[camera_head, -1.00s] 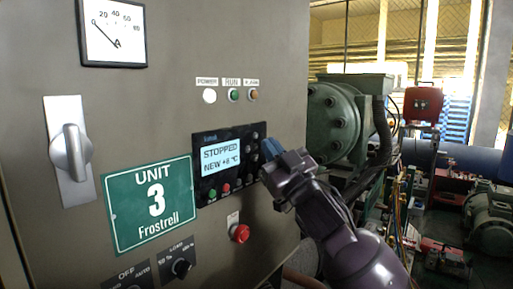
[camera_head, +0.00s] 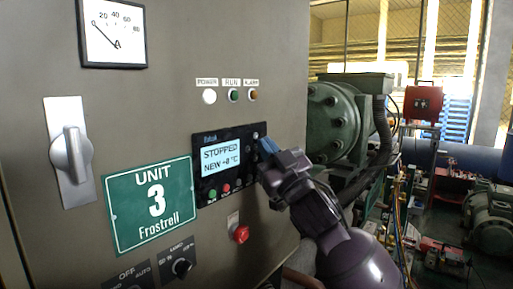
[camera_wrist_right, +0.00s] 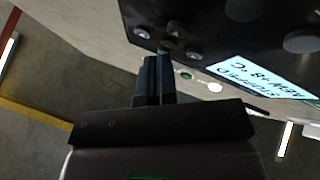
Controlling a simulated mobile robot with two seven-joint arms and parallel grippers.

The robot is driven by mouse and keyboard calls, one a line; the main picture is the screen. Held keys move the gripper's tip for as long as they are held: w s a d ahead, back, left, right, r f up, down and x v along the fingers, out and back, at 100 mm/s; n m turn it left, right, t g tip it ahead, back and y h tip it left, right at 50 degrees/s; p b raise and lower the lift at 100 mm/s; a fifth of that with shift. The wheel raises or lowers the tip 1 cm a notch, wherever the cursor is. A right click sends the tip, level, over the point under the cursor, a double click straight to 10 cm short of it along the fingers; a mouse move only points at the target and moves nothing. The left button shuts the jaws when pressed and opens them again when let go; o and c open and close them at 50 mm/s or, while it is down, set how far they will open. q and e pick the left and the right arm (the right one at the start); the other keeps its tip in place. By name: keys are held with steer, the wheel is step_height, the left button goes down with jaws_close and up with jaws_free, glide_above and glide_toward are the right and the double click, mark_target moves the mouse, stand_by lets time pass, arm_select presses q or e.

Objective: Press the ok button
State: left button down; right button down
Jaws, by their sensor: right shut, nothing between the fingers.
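The black controller panel (camera_head: 230,134) is on the grey cabinet front. Its lit screen (camera_head: 220,159) reads STOPPED and a NEW line with a small value in °C, apparently minus 8. Small round buttons run down the panel's right side; my gripper hides some of them, and I cannot read which is ok. My right gripper (camera_head: 268,148) is shut and empty, its blue fingertips at the panel's right edge by these buttons. In the right wrist view, the shut fingers (camera_wrist_right: 152,72) point at a cluster of buttons (camera_wrist_right: 168,44); contact cannot be told. My left gripper is out of view.
Below the panel is a red push button (camera_head: 240,234), with black rotary knobs (camera_head: 181,267) lower down. A green UNIT 3 sign (camera_head: 150,205) and a grey switch handle (camera_head: 70,152) are to the left. A green compressor (camera_head: 338,122) stands right of the cabinet.

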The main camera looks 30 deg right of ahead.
steer(key=shift+w+a, duration=0.1)
steer(key=shift+w, duration=0.1)
stand_by(0.3)
steer(key=shift+s, duration=0.1)
steer(key=shift+s+d+p, duration=0.3)
steer(key=shift+s, duration=0.35)
steer(key=s, duration=0.1)
steer(key=s+d, duration=0.1)
steer(key=s, duration=0.1)
steer(key=s+d+p, duration=0.1)
steer(key=shift+s, duration=0.3)
stand_by(0.4)
steer(key=shift+f, duration=0.1)
stand_by(0.6)
